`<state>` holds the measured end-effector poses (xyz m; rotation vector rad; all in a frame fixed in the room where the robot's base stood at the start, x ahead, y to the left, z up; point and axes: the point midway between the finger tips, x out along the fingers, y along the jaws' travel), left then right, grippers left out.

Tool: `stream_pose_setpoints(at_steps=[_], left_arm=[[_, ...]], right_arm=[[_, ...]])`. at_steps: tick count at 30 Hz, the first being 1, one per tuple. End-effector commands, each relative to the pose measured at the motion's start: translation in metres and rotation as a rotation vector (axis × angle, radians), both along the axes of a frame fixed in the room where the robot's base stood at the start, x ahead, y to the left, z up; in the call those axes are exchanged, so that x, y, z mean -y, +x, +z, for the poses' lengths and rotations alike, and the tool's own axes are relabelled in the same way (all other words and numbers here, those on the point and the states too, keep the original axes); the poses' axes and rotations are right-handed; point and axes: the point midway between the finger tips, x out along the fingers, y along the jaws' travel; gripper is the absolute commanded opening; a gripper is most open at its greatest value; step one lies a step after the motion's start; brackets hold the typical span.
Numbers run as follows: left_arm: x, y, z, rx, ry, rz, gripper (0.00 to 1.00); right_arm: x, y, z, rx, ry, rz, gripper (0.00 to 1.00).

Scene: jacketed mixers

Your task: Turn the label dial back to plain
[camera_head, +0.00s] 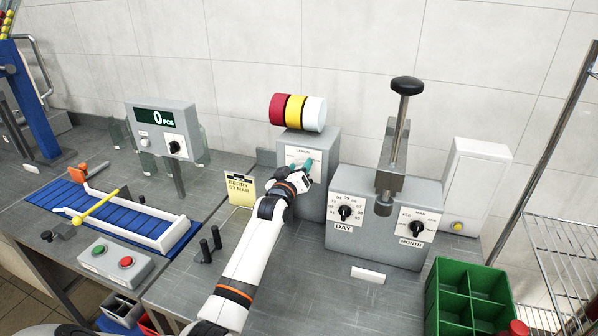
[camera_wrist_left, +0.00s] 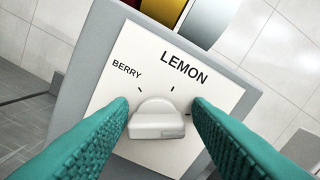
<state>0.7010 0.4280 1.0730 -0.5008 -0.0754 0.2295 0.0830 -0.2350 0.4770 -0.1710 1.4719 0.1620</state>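The label dial (camera_wrist_left: 157,120) is a pale grey knob on a white plate with BERRY at its left and LEMON above; no PLAIN mark shows, and that side of the plate is behind a finger. I cannot tell which mark the knob points at. The plate is on the front of a grey box (camera_head: 321,148) topped by red, yellow and white rolls (camera_head: 297,112). My left gripper (camera_head: 307,166) is at the plate, with its teal fingers (camera_wrist_left: 162,104) apart on either side of the knob. A gap shows at the right finger; contact at the left is unclear. My right gripper is out of view.
Right of the box stands a grey unit with a DAY dial (camera_head: 345,212), a MONTH dial (camera_head: 416,229) and a black-knobbed press lever (camera_head: 407,86). A yellow BERRY 03 MAR card (camera_head: 241,188) stands by my left arm. A green crate (camera_head: 468,298) is front right.

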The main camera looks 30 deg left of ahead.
Motion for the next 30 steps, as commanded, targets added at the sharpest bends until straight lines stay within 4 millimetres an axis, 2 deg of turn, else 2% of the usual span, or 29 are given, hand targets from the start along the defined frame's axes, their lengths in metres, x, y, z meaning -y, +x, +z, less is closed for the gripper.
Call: stream_pose_setpoints(at_steps=[10, 14, 30], left_arm=[[0.002, -0.001, -0.006, -0.011, -0.006, -0.002, 0.56], [0.004, -0.009, -0.007, -0.011, -0.007, -0.003, 0.56], [0.026, -0.103, -0.008, -0.009, -0.005, -0.002, 0.56]], right_arm=[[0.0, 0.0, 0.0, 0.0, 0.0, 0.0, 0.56], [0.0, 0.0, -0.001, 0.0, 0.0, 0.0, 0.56], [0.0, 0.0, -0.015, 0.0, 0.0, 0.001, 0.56]])
